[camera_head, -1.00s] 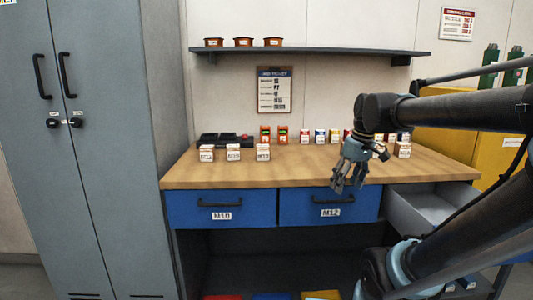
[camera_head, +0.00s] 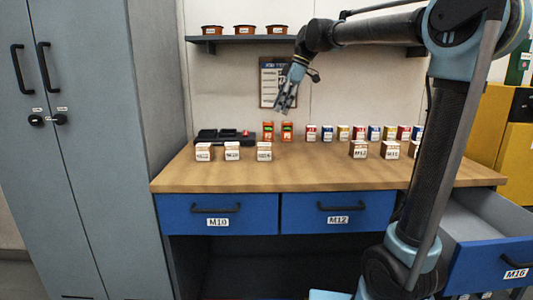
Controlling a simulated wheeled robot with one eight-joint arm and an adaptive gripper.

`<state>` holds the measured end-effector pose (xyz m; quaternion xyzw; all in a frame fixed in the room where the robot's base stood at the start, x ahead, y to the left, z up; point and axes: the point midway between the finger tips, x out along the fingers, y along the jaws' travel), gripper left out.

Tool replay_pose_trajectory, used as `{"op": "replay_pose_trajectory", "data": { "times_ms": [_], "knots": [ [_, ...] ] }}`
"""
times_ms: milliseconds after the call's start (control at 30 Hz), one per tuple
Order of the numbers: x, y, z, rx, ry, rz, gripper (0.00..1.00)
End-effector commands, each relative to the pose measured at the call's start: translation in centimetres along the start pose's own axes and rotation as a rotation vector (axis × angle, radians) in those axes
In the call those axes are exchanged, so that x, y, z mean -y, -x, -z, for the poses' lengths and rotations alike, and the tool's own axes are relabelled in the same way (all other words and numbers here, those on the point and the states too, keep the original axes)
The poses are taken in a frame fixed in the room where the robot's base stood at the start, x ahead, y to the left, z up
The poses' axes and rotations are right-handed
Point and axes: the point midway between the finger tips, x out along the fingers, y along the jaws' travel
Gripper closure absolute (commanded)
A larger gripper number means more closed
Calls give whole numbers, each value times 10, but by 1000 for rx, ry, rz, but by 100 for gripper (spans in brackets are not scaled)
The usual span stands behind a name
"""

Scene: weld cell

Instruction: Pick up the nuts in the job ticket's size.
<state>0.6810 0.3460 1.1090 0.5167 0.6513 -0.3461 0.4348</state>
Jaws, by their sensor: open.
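The job ticket (camera_head: 266,95) hangs on the back wall behind the bench. My gripper (camera_head: 285,105) is open and empty in front of it and hides its right part; the ticket's text is too small to read. Small labelled boxes stand on the bench: a left group (camera_head: 232,152) and a right group (camera_head: 358,150), with labels I cannot read surely. The blue drawers marked M10 (camera_head: 216,209) and M12 (camera_head: 337,206) are shut. A third drawer (camera_head: 490,254) at the right is pulled open, its label possibly M16. I see no loose nuts.
A row of small coloured containers (camera_head: 343,133) and a black tray (camera_head: 217,136) stand at the bench's back. Several brown bins (camera_head: 243,30) sit on the wall shelf (camera_head: 232,39). A grey locker (camera_head: 80,150) stands left. The bench's front (camera_head: 270,178) is clear.

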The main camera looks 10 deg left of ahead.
Motion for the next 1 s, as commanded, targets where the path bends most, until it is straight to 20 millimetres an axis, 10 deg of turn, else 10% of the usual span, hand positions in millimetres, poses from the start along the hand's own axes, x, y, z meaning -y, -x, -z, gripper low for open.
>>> {"op": "replay_pose_trajectory", "data": {
  "times_ms": [1000],
  "knots": [
    [0, -129, -4, -1, -4, -2, 35]
  ]
}}
